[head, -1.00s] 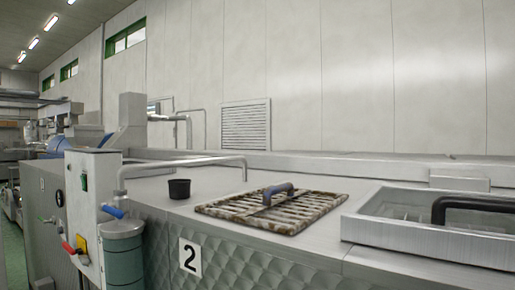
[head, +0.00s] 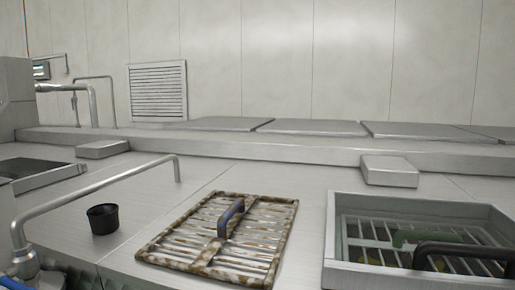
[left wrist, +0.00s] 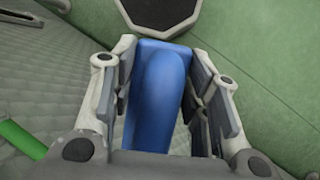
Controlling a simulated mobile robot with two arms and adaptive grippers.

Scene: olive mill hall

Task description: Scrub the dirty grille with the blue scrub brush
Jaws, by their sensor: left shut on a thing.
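The dirty grille (head: 155,259) lies flat on the steel machine top in the middle of the head view. Brown grime covers its frame and bars, and a dark blue arched handle (head: 231,216) stands across its middle. In the left wrist view my left gripper (left wrist: 167,75) is shut on the blue scrub brush (left wrist: 163,85), with a finger on each side of its blue body. No bristles can be made out there. Neither gripper shows in the head view, so the brush is not seen near the grille. My right gripper is in no view.
A black cup (head: 103,219) stands left of the grille, near a bent steel pipe (head: 100,187). A framed opening (head: 332,237) with bars, a green handle and a black handle lies to the right. Steel ledges (head: 230,145) run behind. Bare steel surrounds the grille.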

